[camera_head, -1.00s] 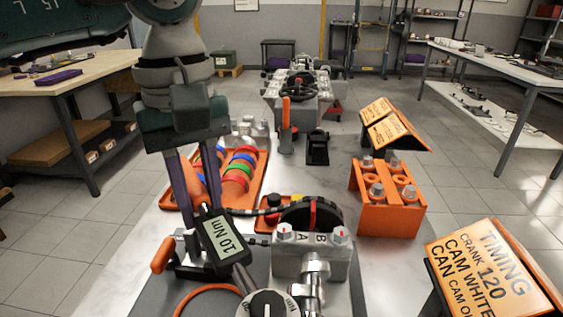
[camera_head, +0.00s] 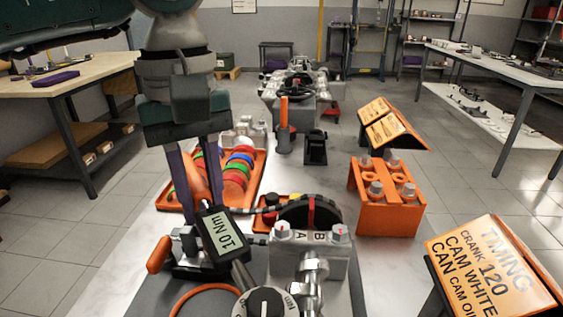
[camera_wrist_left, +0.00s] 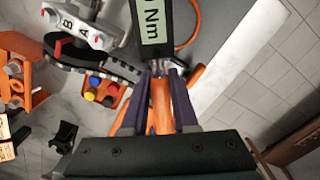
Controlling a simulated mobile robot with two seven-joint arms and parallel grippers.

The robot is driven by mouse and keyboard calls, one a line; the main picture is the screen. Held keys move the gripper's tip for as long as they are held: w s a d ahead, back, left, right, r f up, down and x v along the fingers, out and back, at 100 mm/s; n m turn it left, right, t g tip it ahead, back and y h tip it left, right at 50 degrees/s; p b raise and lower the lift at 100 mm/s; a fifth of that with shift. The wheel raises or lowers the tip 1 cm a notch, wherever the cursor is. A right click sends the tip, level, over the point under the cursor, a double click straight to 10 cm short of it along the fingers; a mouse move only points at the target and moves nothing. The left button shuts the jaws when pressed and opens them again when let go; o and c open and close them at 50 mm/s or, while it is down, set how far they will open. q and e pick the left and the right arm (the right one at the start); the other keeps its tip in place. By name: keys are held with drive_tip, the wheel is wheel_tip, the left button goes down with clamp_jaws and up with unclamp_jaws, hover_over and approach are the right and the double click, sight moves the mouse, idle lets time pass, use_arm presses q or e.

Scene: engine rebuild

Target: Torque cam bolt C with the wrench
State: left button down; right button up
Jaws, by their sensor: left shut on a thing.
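My left gripper (camera_head: 203,203) is shut on the torque wrench, with its fingers around the orange handle (camera_wrist_left: 161,105). The wrench's display (camera_head: 225,236) reads 10 Nm and also shows in the left wrist view (camera_wrist_left: 153,22). From the display, the wrench runs down and right to a round dial (camera_head: 265,302) at the bottom edge. The grey cam block (camera_head: 310,262) stands just beyond the dial, marked A and B, with bolt A (camera_head: 282,230) and bolt B (camera_head: 340,232) bearing red marks. Bolt C cannot be made out. My right gripper is not in view.
An orange tray (camera_head: 258,185) with coloured rings lies behind the wrench. An orange bolt stand (camera_head: 385,215) is at right, and a timing sign (camera_head: 490,270) stands front right. A black toothed wheel (camera_head: 308,212) sits directly behind the cam block.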

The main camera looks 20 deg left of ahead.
use_arm(q)
drive_tip(key=shift+w+d+m+b, duration=0.75)
drive_tip(key=shift+m+b, duration=0.05)
drive_tip(key=shift+b, duration=0.55)
idle(1.8)
drive_tip(key=shift+b, duration=0.3)
idle(1.1)
drive_tip(key=shift+s+a+n, duration=0.7)
drive_tip(key=shift+s, duration=0.05)
idle(0.5)
idle(0.7)
drive_tip(key=shift+r, duration=0.3)
idle(1.2)
